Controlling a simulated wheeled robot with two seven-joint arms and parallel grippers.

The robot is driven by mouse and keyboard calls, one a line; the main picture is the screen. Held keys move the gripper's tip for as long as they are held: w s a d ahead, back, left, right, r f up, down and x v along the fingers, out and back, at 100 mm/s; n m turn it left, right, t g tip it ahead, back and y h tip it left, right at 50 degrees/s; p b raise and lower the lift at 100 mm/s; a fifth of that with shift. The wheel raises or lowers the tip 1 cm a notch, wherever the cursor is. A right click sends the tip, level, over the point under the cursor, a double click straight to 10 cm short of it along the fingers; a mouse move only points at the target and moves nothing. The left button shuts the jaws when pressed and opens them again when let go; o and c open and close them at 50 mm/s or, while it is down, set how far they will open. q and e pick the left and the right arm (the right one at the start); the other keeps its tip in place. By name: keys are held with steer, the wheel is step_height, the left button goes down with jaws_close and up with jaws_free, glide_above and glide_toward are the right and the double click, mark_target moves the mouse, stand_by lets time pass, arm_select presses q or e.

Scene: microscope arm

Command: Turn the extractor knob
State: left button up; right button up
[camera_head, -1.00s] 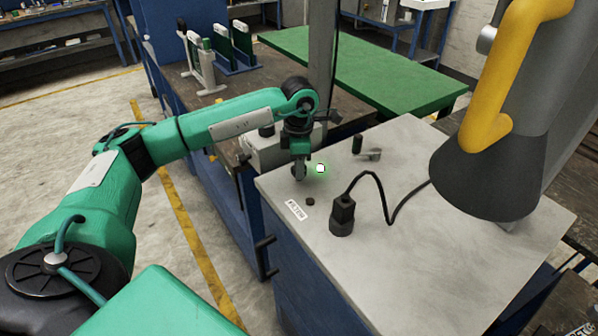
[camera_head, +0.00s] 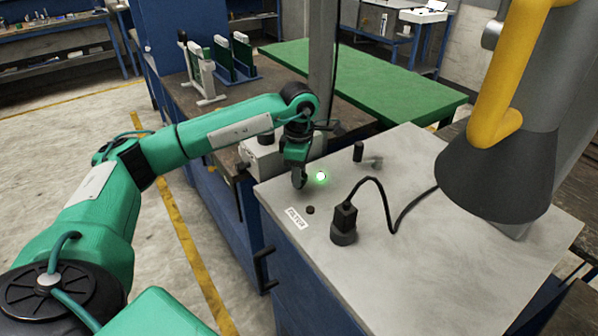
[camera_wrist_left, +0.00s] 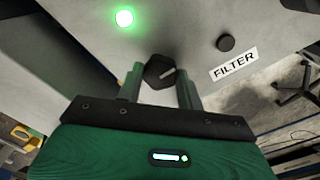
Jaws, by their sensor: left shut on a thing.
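The extractor knob (camera_wrist_left: 158,72) is a dark, faceted knob with a pale pointer line, seen in the left wrist view on the light grey cabinet top. My left gripper (camera_wrist_left: 159,88) has its two green fingers on either side of the knob, shut on it. In the head view my left gripper (camera_head: 298,180) reaches down to the near-left part of the top, and its fingers hide the knob. A round light (camera_head: 320,176) glows green beside the gripper. It also shows in the left wrist view (camera_wrist_left: 124,18). My right gripper is not in view.
A small dark button (camera_head: 310,210) sits by the FILTER label (camera_head: 297,217). A black plug (camera_head: 344,222) with a cable stands on the cabinet top (camera_head: 420,270). The extractor's dark hood (camera_head: 497,180) with its yellow handle hangs at the right. A green table (camera_head: 370,80) is behind.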

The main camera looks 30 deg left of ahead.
arm_select(q)
steer(key=o, duration=1)
steer(key=shift+r, duration=0.1)
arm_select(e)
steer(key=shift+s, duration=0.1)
arm_select(q)
steer(key=shift+w+r, duration=0.1)
steer(key=shift+r, duration=0.2)
step_height(320, 180, up, 13)
steer(key=b, duration=0.1)
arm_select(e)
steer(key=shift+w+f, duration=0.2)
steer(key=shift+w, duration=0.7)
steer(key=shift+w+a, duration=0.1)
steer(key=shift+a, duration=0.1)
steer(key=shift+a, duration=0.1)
